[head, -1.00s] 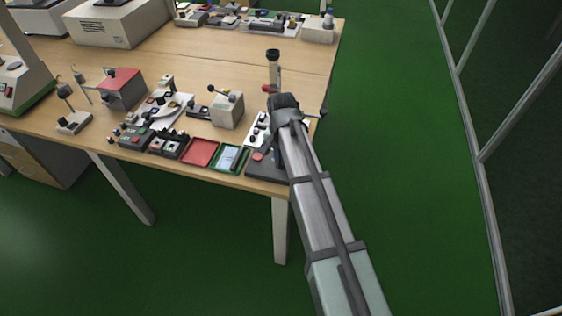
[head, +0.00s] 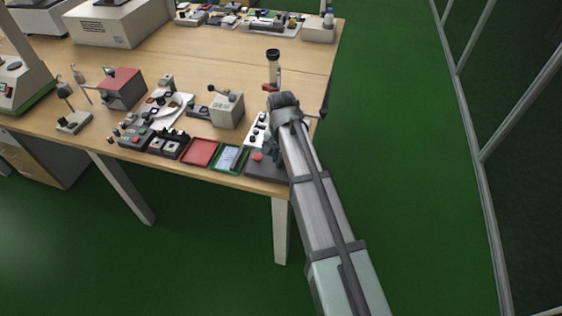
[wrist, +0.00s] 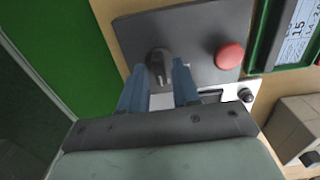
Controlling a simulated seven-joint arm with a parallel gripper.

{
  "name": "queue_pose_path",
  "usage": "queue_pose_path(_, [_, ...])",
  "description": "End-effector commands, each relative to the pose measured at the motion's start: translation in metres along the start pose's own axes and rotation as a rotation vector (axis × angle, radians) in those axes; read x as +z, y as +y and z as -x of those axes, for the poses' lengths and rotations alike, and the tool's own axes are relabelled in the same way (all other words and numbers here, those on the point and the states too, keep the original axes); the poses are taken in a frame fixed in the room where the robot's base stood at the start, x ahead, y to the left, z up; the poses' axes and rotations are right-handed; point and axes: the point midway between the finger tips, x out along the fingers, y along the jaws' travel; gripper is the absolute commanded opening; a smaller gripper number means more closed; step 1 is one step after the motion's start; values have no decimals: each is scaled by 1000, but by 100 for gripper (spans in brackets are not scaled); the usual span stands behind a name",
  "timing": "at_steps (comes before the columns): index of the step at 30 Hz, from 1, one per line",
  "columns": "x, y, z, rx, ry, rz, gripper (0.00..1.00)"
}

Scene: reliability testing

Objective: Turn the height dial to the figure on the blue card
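The dark grey unit (wrist: 190,40) with a red button (wrist: 229,55) fills the upper middle of the wrist view. A dark round knob (wrist: 159,62), which looks like the dial, stands on it; no scale on it can be read. My gripper (wrist: 158,66) is open, with one blue finger on each side of the knob. I cannot tell whether the fingers touch it. A pale blue card (wrist: 298,36) with printed figures, "15" among them, is cut off at the upper right. It lies in a green-rimmed tray (head: 217,167) in the head view.
A white panel (wrist: 238,92) with black knobs adjoins the grey unit. A beige box (wrist: 292,122) stands at the lower right of the wrist view. In the head view, a red tray (head: 200,152) lies left of the green one. Green floor is free right of the table.

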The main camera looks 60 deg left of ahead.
Motion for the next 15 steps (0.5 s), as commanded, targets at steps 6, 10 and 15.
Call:
queue_pose_path(6, [0, 0, 14, 0, 1, 0, 31])
queue_pose_path(10, [0, 0, 22, 0, 1, 0, 31])
queue_pose_path(15, [0, 0, 33, 0, 0, 0, 31])
